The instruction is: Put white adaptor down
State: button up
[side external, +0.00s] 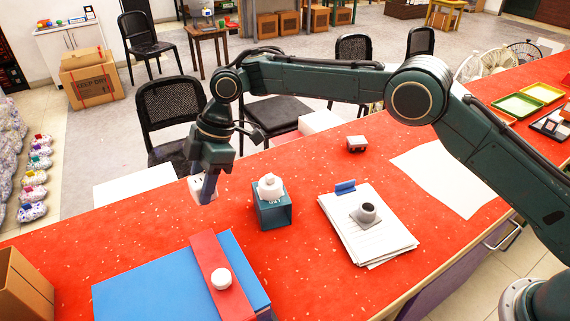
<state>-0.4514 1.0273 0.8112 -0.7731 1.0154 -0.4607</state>
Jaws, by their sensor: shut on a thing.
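My gripper (205,188) points down and is shut on a small white thing, which looks like the white adaptor (195,186). It hangs above the red table, left of the teal box and behind the blue folder. The fingers hide part of it. The gap between it and the table is hard to judge from this view.
A teal box (272,213) bears a white piece (270,187). A blue folder (140,289) has a red strip (213,262) and a white knob (221,279).

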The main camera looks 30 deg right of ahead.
jog(key=s+d+r, duration=0.3)
jog(key=s+d, duration=0.4)
jog(key=s, duration=0.4)
jog(key=s+d+r, duration=0.4)
jog(key=s+d, duration=0.3)
jog(key=s, duration=0.4)
jog(key=shift+s+d+r+m, duration=0.2)
jog(key=shift+d+r+m, duration=0.1)
jog(key=shift+d+m, duration=0.1)
jog(key=shift+f, duration=0.1)
notch_tip(320, 180, down, 16)
jog(key=shift+f, duration=0.1)
jog(key=shift+f, duration=1.8)
jog(key=shift+f, duration=0.15)
